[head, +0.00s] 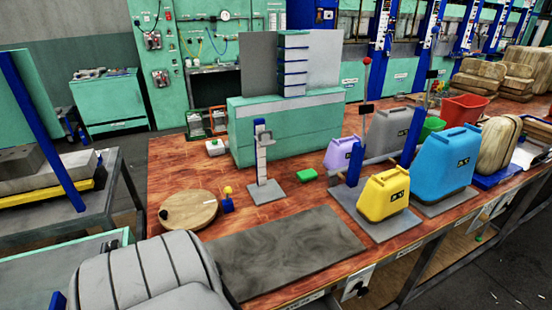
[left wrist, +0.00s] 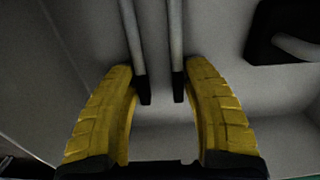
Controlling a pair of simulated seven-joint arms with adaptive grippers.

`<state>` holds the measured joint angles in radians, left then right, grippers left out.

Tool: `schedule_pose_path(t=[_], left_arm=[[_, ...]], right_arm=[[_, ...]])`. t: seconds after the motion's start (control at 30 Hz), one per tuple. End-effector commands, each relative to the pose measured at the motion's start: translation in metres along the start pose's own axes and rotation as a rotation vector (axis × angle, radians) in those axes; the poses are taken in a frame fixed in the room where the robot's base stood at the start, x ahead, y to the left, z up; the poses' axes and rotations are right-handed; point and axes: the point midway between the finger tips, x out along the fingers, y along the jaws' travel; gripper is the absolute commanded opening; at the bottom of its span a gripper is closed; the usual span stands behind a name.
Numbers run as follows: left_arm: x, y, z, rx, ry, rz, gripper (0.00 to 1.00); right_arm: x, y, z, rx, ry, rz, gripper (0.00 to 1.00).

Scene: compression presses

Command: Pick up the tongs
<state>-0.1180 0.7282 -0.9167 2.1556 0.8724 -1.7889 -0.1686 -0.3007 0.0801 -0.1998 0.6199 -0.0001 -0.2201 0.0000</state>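In the left wrist view my left gripper (left wrist: 160,75) shows two yellow ribbed fingers, held apart. Between them two slim grey rods (left wrist: 176,45) with dark ends run down from the top edge. They could be the legs of the tongs, but I cannot be sure. The rods lie close to the inner sides of the fingers; no firm grip on them can be seen. I cannot make out the tongs or either gripper in the head view. My right gripper is in neither view.
A wooden table (head: 290,215) holds a dark mat (head: 280,250), a round board (head: 189,210), a small stand (head: 262,165), and yellow (head: 383,196) and blue (head: 443,165) canisters. A grey ribbed object (head: 140,275) fills the lower left. A grey surface backs the wrist view.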

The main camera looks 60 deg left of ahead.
Motion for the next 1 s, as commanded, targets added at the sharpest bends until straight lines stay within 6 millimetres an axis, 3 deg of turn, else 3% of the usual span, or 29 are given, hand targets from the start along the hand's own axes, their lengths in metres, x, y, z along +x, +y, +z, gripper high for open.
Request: schedule_pose_path(t=[0.03,0.33,0.77,1.0], left_arm=[[0.000,0.000,0.000,0.000,0.000,0.000,0.43],[0.000,0.000,0.000,0.000,0.000,0.000,0.10],[-0.006,-0.007,0.000,-0.001,0.001,-0.002,0.10],[-0.026,-0.037,0.000,-0.001,0.000,-0.006,0.10]], right_arm=[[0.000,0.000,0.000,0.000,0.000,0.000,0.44],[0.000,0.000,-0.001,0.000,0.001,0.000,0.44],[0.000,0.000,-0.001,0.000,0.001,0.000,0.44],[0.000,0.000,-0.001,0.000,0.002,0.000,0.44]])
